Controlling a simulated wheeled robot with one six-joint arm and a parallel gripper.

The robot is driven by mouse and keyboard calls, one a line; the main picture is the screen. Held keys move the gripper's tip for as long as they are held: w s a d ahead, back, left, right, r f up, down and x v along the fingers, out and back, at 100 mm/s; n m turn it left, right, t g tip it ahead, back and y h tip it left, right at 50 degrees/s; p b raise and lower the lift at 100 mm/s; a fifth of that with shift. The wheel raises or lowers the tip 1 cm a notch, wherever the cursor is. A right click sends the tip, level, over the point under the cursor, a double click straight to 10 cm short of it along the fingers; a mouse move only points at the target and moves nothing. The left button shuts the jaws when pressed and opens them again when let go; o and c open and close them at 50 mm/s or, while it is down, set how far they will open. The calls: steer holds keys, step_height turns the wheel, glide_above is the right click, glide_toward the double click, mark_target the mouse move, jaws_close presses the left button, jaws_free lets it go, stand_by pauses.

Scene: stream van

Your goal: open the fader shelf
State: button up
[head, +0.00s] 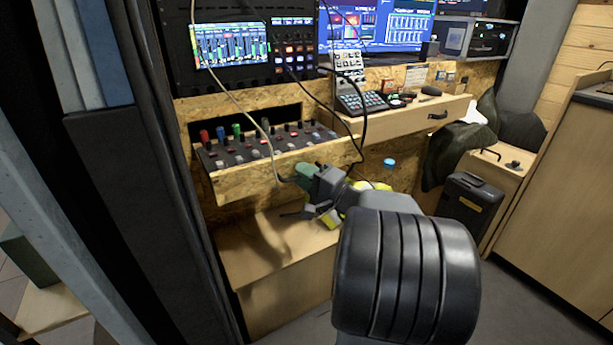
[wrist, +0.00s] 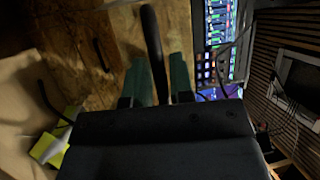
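The fader shelf (head: 262,174) is a chipboard drawer under the left screen. It stands part way out of its opening, with coloured fader knobs and a dark panel (head: 250,148) showing. My gripper (head: 302,174), with green fingers, is at the right part of the shelf's front. In the wrist view its two fingers (wrist: 158,82) stand close on either side of a dark bar (wrist: 150,35), which looks like the shelf's handle.
A second drawer (head: 410,122) with a dark handle is to the right, with a keypad on its top. Cables (head: 362,125) hang in front of both drawers. A wooden bench (head: 275,245) is below the shelf. A black box (head: 470,200) stands at the right.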

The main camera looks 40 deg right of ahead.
steer(key=p+v, duration=0.2)
steer(key=v, duration=1.2)
steer(key=shift+w, duration=0.1)
